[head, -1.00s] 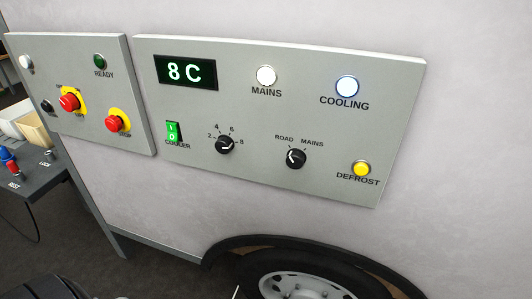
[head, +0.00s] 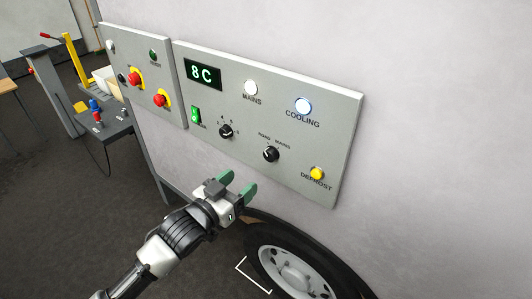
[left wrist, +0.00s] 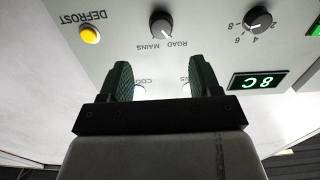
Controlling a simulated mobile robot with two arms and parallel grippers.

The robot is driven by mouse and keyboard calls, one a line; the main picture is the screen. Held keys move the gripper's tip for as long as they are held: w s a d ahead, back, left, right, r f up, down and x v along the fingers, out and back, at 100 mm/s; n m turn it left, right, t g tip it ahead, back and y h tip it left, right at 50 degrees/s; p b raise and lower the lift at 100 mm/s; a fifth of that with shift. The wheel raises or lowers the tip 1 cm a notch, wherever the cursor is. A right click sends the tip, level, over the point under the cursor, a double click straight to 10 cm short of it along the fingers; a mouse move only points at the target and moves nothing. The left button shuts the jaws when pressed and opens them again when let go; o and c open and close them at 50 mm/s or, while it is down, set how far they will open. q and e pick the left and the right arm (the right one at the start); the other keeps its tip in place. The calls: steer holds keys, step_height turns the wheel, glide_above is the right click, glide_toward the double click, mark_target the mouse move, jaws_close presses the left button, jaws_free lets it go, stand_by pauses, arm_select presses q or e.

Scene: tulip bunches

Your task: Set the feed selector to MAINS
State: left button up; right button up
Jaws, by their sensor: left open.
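The feed selector (head: 271,154) is a small black knob on the grey panel (head: 345,135), with ROAD marked at its upper left and MAINS at its upper right. Its white mark seems to point up-left toward ROAD, though it is small. The left wrist view shows the selector (left wrist: 161,24) upside down, beyond the fingertips and roughly between them. My left gripper (head: 238,183) is open and empty, with green fingers. It is below and left of the knob in the head view, apart from it. My right gripper is out of view.
The MAINS lamp (head: 250,88), COOLING lamp (head: 302,105), temperature dial (head: 226,132), green COOLER switch (head: 196,115) and yellow DEFROST button (head: 317,173) share the panel. A second panel (head: 145,60) has red buttons. A wheel (head: 285,268) is below; a side table (head: 112,135) stands left.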

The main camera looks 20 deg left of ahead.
mark_target(268, 157)
arm_select(q)
steer(key=p+x, duration=0.2)
steer(key=x, duration=0.7)
steer(key=shift+w, duration=0.25)
steer(key=shift+w+d, duration=0.2)
steer(key=shift+w, duration=0.35)
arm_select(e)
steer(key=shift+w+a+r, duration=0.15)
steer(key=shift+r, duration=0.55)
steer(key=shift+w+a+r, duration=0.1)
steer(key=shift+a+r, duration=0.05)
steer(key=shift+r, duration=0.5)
arm_select(q)
steer(key=c, duration=0.8)
steer(key=shift+c, duration=0.6)
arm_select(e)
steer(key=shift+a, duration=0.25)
